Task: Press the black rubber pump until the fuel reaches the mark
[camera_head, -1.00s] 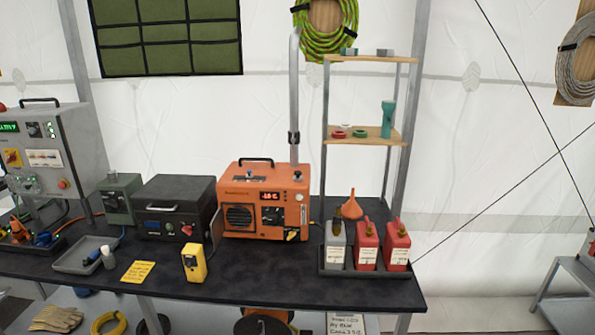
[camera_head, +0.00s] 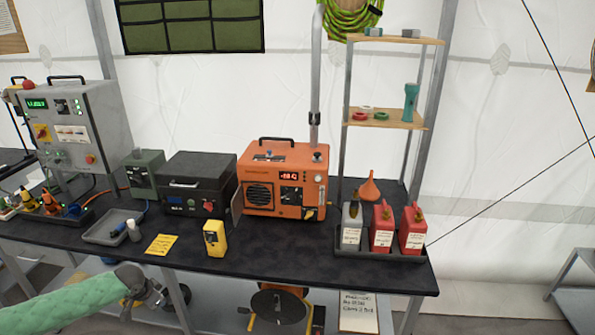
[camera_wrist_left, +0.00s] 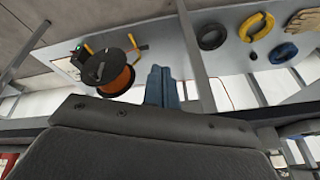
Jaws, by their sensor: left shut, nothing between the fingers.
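The fuel level and mark are too small to make out. My left gripper (camera_head: 158,297) is low in front of the bench, well left of and below the heater. In the left wrist view its blue fingers (camera_wrist_left: 161,87) are together and empty. My right gripper is not in view.
Fuel cans sit in a black tray (camera_head: 380,253) at the right, with an orange funnel (camera_head: 369,187) behind. A black case (camera_head: 197,183) is left of the heater. An orange reel (camera_wrist_left: 110,75) lies under the bench.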

